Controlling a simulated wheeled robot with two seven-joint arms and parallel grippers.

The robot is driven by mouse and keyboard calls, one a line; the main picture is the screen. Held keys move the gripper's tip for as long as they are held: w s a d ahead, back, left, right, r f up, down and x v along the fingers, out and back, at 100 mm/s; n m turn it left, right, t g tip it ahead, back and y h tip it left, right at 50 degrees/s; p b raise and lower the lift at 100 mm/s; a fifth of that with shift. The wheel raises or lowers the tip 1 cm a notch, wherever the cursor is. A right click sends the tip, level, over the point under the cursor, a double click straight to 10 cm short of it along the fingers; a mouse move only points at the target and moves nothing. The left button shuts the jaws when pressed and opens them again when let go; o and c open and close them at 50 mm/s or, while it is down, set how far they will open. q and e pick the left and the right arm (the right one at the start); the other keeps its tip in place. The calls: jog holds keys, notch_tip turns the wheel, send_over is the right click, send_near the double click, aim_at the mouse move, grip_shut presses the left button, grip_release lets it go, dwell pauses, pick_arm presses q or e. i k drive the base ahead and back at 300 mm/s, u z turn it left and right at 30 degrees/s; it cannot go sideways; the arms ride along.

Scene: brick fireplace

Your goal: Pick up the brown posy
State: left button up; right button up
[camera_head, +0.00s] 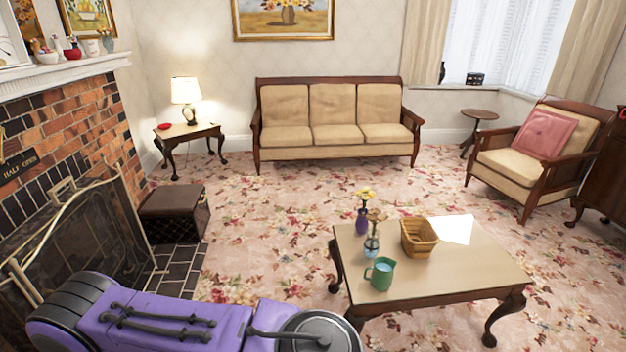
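A small brown posy (376,215) stands in a light blue glass vase (371,248) on the coffee table (470,268). It is near the table's left edge. A purple vase (362,221) with a yellow flower (366,195) stands just behind it and to the left. A green mug (380,274) is in front of it. A wicker basket (419,240) is to its right. Part of my purple arm crosses the bottom left of the view, short of the table. Neither gripper shows.
A brick fireplace (85,125) and a brown box (172,214) are at the left. A sofa (336,128) stands at the back and an armchair (535,160) at the right. Floral carpet (270,215) is clear between the fireplace and the coffee table.

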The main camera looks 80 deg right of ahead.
aim_at(370, 216)
jog(key=z, duration=0.85)
jog(key=k, duration=0.15)
jog(key=z, duration=2.55)
jog(key=k, duration=0.3)
jog(key=z, duration=0.3)
jog(key=k, duration=0.8)
jog(key=z, duration=0.7)
jog(key=i, duration=2.1)
jog(key=u, duration=0.75)
jog(key=i, duration=1.3)
jog(key=u, duration=0.85)
